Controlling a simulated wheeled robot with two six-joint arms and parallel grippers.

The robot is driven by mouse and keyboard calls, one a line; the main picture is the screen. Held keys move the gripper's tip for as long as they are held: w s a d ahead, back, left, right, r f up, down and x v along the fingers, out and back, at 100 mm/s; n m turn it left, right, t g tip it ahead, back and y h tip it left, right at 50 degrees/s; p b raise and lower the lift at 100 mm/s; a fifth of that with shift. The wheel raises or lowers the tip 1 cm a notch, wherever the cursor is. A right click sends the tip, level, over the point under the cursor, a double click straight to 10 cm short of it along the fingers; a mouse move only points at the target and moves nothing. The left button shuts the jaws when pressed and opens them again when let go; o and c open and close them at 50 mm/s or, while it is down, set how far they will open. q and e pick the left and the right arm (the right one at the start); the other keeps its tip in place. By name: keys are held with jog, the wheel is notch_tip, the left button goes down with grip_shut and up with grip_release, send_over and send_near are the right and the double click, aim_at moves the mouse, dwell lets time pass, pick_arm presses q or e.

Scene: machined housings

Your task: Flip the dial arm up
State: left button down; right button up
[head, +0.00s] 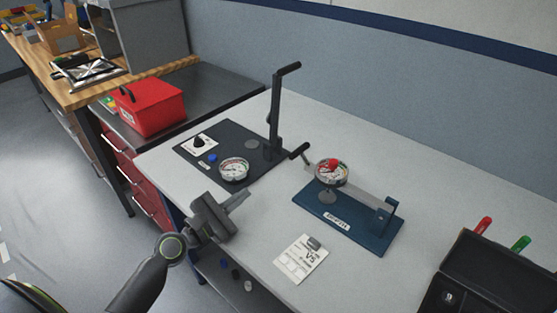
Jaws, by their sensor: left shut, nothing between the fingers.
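The dial arm (358,200) is a light bar on a blue base plate (348,234) marked with a label, on the grey bench. It lies low, running from a blue block at the plate's right end (384,214) to the left. A round dial gauge (331,174) with a red top sits on its left part, and a black-gripped handle (299,151) sticks out beyond. My left gripper (242,196) is shut and empty, to the left of the blue plate and apart from it. My right gripper is not in view.
A black plate (213,166) with a gauge, a knob and a tall upright lever (276,110) stands behind my left gripper. A white tag card (298,262) lies at the front. A dark box (490,275) with red and green handles stands at right. A red toolbox (150,108) is farther left.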

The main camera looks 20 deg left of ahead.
pick_arm(q)
jog(key=p+x, duration=0.1)
jog(key=x, duration=0.9)
jog(key=shift+w+d, duration=0.1)
jog(key=shift+w, duration=0.2)
jog(key=r+p, duration=0.1)
jog(key=d+r+p, duration=0.1)
jog(key=p, duration=0.1)
jog(key=shift+d+r, duration=0.3)
jog(key=shift+d+r+p, duration=0.3)
jog(key=shift+d+r, duration=0.05)
